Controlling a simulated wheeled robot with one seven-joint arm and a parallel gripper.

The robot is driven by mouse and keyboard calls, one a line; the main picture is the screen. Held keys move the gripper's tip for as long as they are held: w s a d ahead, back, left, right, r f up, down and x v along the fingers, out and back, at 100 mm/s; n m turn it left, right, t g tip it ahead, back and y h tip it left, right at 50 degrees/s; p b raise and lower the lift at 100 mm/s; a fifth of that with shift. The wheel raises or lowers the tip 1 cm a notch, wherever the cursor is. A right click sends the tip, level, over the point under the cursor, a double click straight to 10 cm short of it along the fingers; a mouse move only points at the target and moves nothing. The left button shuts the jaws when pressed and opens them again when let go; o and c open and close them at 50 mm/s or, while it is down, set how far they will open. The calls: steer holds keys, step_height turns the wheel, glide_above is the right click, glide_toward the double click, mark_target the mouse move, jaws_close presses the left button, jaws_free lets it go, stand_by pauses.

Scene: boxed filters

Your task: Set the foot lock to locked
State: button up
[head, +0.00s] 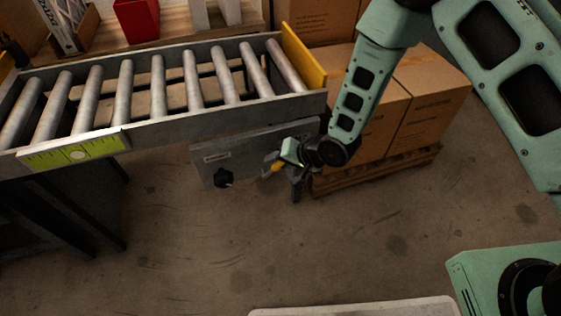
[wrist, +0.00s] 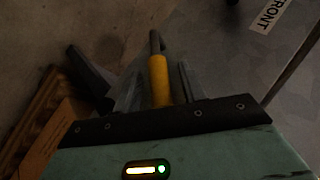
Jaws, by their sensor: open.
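In the wrist view the lever (wrist: 158,80) has a bare grey metal end and lies between my fingers. My gripper (head: 284,175) is open around the lever; it also shows in the wrist view (wrist: 158,72). Whether a finger touches the lever I cannot tell.
The conveyor (head: 150,126) has steel rollers and a yellow end plate (head: 303,57). Cardboard boxes (head: 430,100) on a wooden pallet (head: 380,170) stand close behind my forearm. A white label reading FRONT (wrist: 272,12) is on the panel. The floor (head: 230,250) in front is clear.

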mark_target(264, 176)
jaws_close()
steer(key=shift+r, duration=0.1)
steer(key=shift+s+a+r+n+h+p, duration=0.25)
steer(key=shift+a+r+h+p, duration=0.35)
steer(key=shift+p, duration=0.6)
steer(key=shift+s+a+r+n+t+h+p, duration=0.15)
steer(key=shift+a+n+h+p, duration=0.15)
steer(key=shift+h+p, duration=0.3)
steer(key=shift+a+r+n+t+h+p, duration=0.1)
steer(key=shift+a+n+t+h+p, duration=0.05)
steer(key=shift+a+h+p, duration=0.35)
steer(key=shift+s+a+r+n+t+h+p, duration=0.15)
steer(key=shift+a+n+t+h+p, duration=0.3)
steer(key=shift+h+p, duration=0.75)
steer(key=shift+s+a+h+p, duration=0.15)
steer(key=shift+a+h+p, duration=0.35)
steer(key=shift+p, duration=0.2)
steer(key=shift+f, duration=0.2)
